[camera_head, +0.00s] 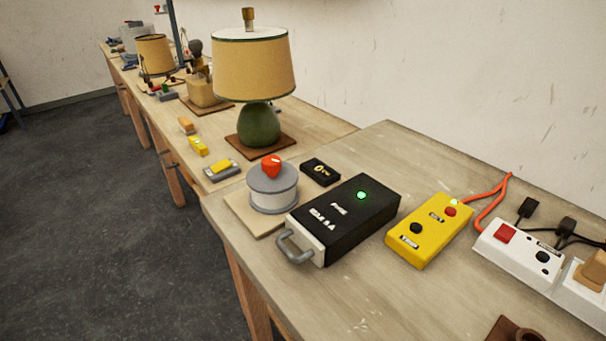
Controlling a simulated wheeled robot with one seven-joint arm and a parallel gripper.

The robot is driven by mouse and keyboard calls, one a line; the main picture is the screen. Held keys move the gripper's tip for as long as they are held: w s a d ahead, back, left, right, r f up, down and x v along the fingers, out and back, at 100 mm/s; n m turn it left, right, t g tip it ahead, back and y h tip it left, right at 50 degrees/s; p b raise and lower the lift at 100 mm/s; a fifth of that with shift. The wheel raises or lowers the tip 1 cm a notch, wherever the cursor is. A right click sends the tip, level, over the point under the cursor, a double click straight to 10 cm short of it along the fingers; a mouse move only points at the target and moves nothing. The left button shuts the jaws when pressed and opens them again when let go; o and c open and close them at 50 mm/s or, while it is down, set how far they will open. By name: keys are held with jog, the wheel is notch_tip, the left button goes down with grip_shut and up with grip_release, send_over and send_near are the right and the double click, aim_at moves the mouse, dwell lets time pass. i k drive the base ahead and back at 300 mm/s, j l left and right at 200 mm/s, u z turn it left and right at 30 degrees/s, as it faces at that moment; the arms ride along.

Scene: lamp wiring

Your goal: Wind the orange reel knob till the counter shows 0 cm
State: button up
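The orange reel knob (271,166) stands on top of a round grey-and-white reel (273,190), which sits on a pale wooden base (241,207) near the left edge of the front bench. Just behind and right of the reel lies a small black counter box (320,171) with a pale marking that looks like a 0; any further characters are too small to read. My gripper is not in view, and nothing touches the knob.
A black box with a grey handle (345,222) stands close right of the reel. A yellow tester box (431,231), a white power strip (522,254) and an orange cable (492,205) are further right. A green lamp (259,125) stands behind. Bare bench (330,295) lies in front.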

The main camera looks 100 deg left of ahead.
aim_at(271, 164)
jog(key=u, duration=2.2)
